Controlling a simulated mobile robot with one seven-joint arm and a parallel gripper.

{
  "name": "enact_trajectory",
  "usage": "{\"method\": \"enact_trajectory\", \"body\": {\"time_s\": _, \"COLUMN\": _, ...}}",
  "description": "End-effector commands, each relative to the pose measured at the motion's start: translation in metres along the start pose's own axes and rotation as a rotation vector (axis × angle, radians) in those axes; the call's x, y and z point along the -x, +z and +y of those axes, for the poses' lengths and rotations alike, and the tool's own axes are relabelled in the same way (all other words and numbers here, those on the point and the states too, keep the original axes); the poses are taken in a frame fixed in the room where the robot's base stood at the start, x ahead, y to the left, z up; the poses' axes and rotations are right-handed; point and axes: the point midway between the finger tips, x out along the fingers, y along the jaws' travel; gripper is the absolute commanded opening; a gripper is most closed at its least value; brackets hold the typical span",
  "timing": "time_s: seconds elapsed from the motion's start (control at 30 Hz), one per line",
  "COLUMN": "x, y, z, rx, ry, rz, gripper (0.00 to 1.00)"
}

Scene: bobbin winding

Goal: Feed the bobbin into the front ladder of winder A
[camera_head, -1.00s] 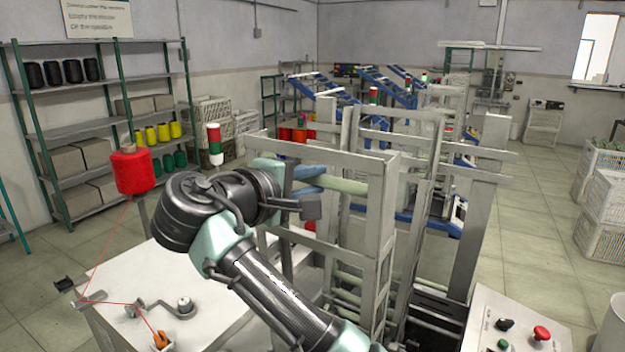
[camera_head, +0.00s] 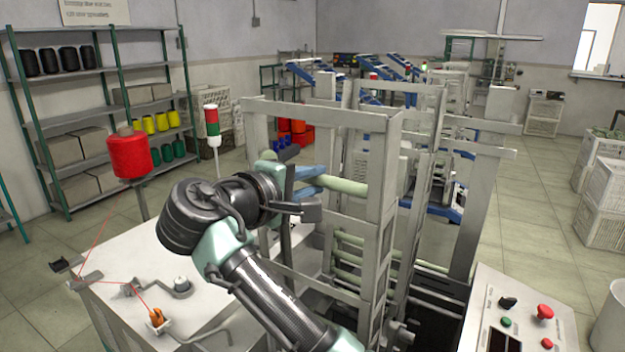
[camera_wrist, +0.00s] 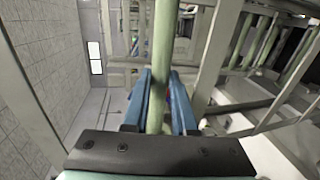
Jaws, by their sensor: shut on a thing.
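My gripper (camera_head: 308,180) has blue fingers and is shut on a pale green bobbin (camera_head: 345,186), a long thin rod-like tube. The bobbin lies roughly level, its far end reaching to the tall grey post of the front ladder (camera_head: 380,215) of the near winder. Whether it touches the post or passes behind it, I cannot tell. In the wrist view the bobbin (camera_wrist: 161,60) runs straight out from between the fingers (camera_wrist: 160,105). Other pale green bobbins (camera_head: 350,240) sit lower in the ladder.
A white table (camera_head: 210,265) with a red yarn cone (camera_head: 130,157) and thread guides is at left. A control panel (camera_head: 520,315) with a red button stands at lower right. The grey top bar (camera_head: 315,112) spans above my gripper. Open floor lies at right.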

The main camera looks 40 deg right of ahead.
Motion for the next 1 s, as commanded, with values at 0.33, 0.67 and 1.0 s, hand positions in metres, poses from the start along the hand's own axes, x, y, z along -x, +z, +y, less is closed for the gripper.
{"method": "enact_trajectory", "body": {"time_s": 0.33, "x": -0.008, "y": 0.000, "z": -0.030, "rx": 0.001, "ry": -0.001, "rz": -0.001, "gripper": 0.00}}
{"method": "enact_trajectory", "body": {"time_s": 0.67, "x": -0.011, "y": 0.000, "z": -0.041, "rx": 0.000, "ry": 0.001, "rz": 0.000, "gripper": 0.00}}
{"method": "enact_trajectory", "body": {"time_s": 1.0, "x": -0.011, "y": 0.000, "z": -0.041, "rx": 0.000, "ry": 0.001, "rz": 0.000, "gripper": 0.34}}
